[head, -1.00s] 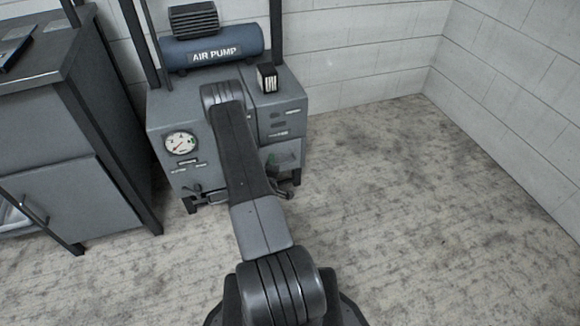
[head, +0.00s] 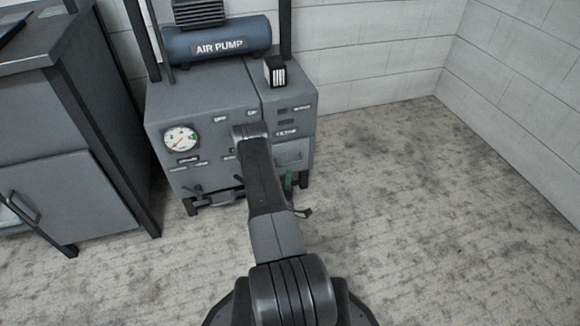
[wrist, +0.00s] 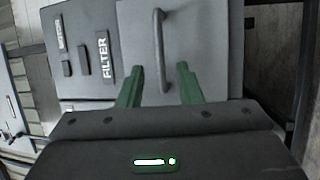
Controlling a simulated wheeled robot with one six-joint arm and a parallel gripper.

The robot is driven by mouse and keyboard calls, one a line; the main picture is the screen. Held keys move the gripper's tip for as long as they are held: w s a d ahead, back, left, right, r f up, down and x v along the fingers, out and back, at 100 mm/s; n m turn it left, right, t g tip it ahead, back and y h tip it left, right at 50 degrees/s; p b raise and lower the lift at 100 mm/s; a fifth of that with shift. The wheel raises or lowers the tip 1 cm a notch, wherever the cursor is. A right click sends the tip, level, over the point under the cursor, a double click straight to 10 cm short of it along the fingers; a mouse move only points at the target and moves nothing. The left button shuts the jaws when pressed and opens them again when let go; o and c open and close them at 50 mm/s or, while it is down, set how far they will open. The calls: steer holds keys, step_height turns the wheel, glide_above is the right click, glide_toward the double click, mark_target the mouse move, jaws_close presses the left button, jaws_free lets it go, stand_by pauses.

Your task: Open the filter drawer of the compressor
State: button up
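The compressor (head: 205,105) is a grey box under a blue tank marked AIR PUMP (head: 219,45). The filter drawer (head: 293,154) is a grey front at its lower right, below a FILTER label (head: 286,132). In the wrist view the label (wrist: 105,58) lies left of the drawer front (wrist: 215,45), which appears closed. Its dark bar handle (wrist: 160,45) shows between the green fingers of my gripper (wrist: 160,72). The fingers are open, one on each side of the handle; contact is not visible. In the head view my arm hides most of the gripper.
A pressure gauge (head: 181,140) and small controls are on the compressor's front. A black box (head: 275,70) stands on its top. A grey cabinet (head: 60,150) stands to the left. The floor (head: 400,200) to the right is clear up to the wall.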

mark_target(290, 164)
steer(key=b+x, duration=0.1)
steer(key=x, duration=0.6)
jaws_close()
